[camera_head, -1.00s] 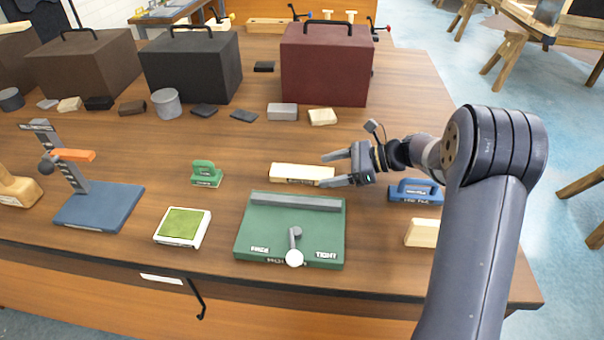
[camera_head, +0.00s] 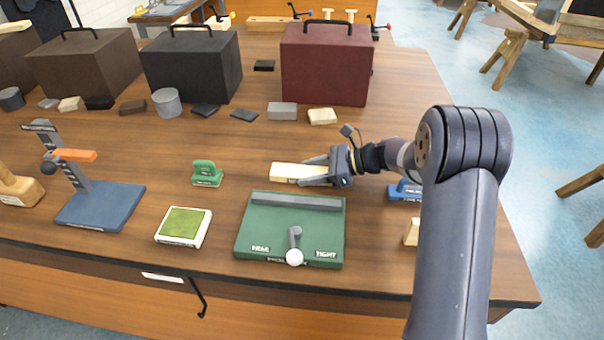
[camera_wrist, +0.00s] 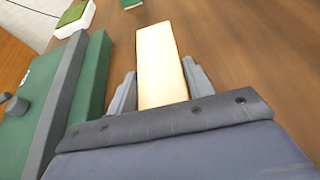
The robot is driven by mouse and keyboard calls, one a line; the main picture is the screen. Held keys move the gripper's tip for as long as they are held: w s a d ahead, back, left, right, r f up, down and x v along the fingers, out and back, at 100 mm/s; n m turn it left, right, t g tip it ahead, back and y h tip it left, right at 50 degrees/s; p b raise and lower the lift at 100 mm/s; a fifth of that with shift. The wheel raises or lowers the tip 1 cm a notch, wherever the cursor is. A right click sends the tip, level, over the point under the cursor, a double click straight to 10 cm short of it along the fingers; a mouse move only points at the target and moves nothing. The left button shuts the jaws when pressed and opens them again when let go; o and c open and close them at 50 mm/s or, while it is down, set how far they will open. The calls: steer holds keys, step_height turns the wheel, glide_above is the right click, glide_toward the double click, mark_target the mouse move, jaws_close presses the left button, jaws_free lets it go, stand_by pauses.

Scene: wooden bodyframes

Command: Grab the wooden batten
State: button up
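The wooden batten (camera_head: 288,171) is a pale block lying on the table behind the green fixture. My gripper (camera_head: 312,170) is at its right end, with one finger on each side of it. In the wrist view the batten (camera_wrist: 160,62) lies lengthwise between the two grey fingers of my gripper (camera_wrist: 158,88). The fingers are apart and I see no firm grip. The batten's right end is hidden by the gripper.
The green fixture (camera_head: 265,238) with a grey bar and lever stands just in front of the batten. Dark cases (camera_head: 326,70) stand behind.

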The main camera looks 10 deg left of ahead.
steer(key=c, duration=0.6)
steer(key=shift+r, duration=0.15)
